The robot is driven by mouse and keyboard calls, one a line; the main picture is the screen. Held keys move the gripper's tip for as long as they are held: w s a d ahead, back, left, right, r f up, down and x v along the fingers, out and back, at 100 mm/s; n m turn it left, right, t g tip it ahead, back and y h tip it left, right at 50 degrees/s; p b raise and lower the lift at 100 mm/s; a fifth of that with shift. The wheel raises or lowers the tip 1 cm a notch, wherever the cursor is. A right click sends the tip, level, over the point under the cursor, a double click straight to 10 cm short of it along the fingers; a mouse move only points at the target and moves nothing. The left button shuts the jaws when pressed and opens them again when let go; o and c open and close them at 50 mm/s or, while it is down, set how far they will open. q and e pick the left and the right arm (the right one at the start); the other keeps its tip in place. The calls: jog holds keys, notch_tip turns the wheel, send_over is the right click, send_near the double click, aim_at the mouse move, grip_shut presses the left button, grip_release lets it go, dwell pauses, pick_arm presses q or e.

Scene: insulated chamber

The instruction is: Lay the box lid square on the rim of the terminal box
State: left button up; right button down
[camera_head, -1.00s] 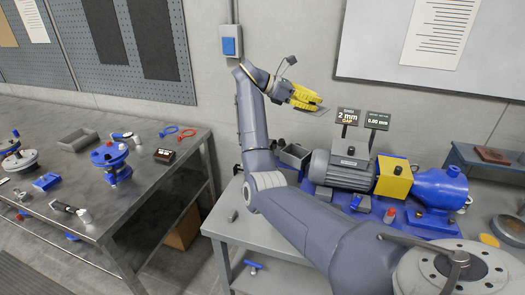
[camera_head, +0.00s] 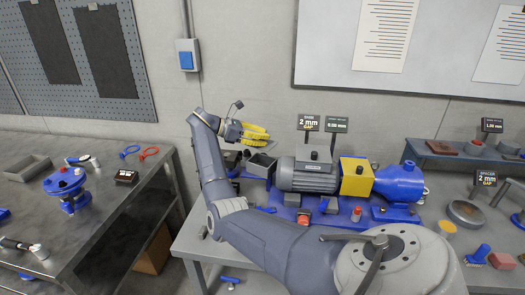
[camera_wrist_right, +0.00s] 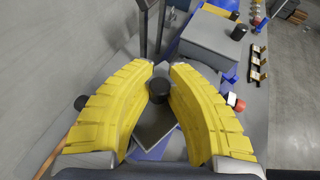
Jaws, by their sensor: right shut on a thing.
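My right gripper (camera_head: 258,135), with yellow fingers, is shut on the dark knob (camera_wrist_right: 158,88) of the box lid. In the wrist view the lid (camera_wrist_right: 153,128) shows as a dark grey plate below the fingertips, partly hidden by them. I cannot tell whether lid and box touch. My left gripper is not in view.
The grey motor (camera_head: 306,176) stands right of the box, with a yellow guard (camera_head: 355,176) and blue pump (camera_head: 399,182) beyond. Two small signs (camera_head: 311,123) stand behind. The wall is close behind. A second bench (camera_head: 110,215) is at left, across a gap.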

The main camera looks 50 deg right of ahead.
jog(key=shift+f, duration=3.5)
jog(key=shift+f, duration=0.1)
jog(key=c, duration=1.4)
grip_release()
jog(key=shift+o, duration=0.2)
jog(key=shift+w+a, duration=0.1)
jog(key=v, duration=1.2)
